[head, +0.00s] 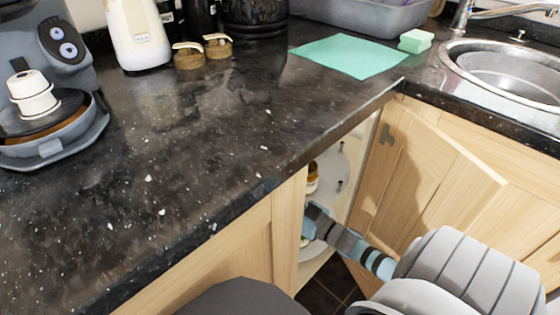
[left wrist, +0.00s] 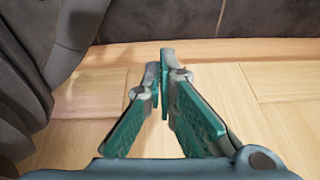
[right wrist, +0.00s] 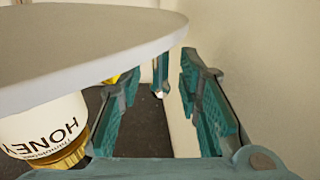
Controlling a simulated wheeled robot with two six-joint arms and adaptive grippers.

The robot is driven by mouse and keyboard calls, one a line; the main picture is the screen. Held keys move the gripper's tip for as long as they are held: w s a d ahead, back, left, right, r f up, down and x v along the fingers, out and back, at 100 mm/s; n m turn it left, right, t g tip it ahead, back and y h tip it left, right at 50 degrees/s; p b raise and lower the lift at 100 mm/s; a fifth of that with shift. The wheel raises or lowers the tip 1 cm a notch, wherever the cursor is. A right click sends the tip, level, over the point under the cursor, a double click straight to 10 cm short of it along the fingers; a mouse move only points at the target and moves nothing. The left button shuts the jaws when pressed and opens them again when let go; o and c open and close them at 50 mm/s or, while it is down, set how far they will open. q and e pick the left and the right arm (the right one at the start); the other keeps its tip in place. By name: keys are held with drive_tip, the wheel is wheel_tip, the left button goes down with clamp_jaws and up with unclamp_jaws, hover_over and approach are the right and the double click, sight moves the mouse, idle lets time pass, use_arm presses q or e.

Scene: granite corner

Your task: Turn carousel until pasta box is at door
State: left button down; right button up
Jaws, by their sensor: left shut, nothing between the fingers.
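The carousel (head: 347,163) is in the open corner cabinet, and only part of its white shelf shows in the head view. A jar with a brownish label (head: 312,177) stands on it. The right wrist view shows the shelf's curved rim (right wrist: 165,22) and an upside-down-looking honey jar (right wrist: 45,130) beside the left finger. My right gripper (right wrist: 160,75) is open, its fingers spread near the shelf rim; its arm reaches into the cabinet in the head view. My left gripper (left wrist: 163,65) is shut and empty near a wood surface. I cannot see a pasta box.
The open wooden door (head: 440,185) stands right of my right arm. The dark countertop (head: 200,150) overhangs the cabinet. A coffee machine (head: 50,90), a green mat (head: 350,55) and a sink (head: 505,75) are on top. A pale wall (right wrist: 270,60) lies close to my right gripper.

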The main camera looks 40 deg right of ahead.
clamp_jaws()
drive_tip(key=shift+w+a, duration=0.65)
drive_tip(key=shift+w, duration=0.35)
unclamp_jaws()
drive_tip(key=s+d, duration=0.2)
drive_tip(key=s, duration=0.9)
drive_tip(key=shift+s+d, duration=0.15)
drive_tip(key=shift+s, duration=0.25)
